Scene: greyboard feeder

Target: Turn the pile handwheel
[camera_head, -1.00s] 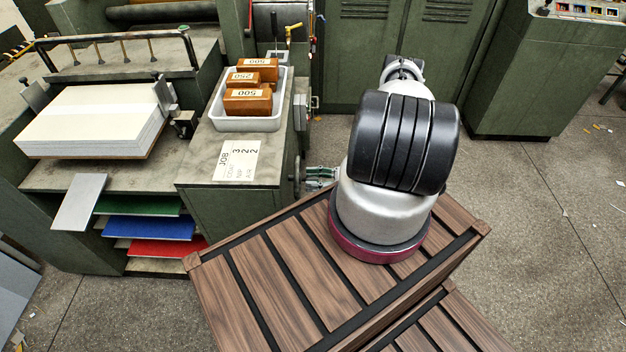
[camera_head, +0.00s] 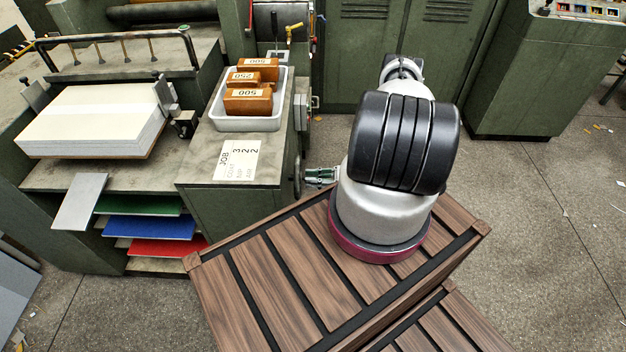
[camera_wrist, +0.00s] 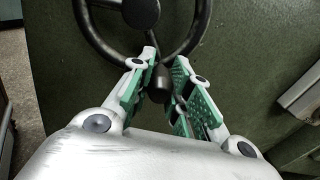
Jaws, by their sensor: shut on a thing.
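The handwheel is a dark ring with a round hub (camera_wrist: 141,12), seen at the top of the wrist view against a green panel. A dark knob handle (camera_wrist: 160,82) stands out from the lower part of its rim. My gripper (camera_wrist: 161,75) has its green-padded fingers on either side of this knob and is shut on it. In the head view the handwheel (camera_head: 298,176) shows only edge-on at the side of the green cabinet, and my gripper (camera_head: 319,176) reaches it from the right. The knob is hidden there.
A white tray (camera_head: 245,123) with brown weights and a job card (camera_head: 237,160) lie on the cabinet top. A paper stack (camera_head: 95,120) stands at the left. My wooden-slatted base is close to the cabinet. Open floor (camera_head: 540,220) lies to the right.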

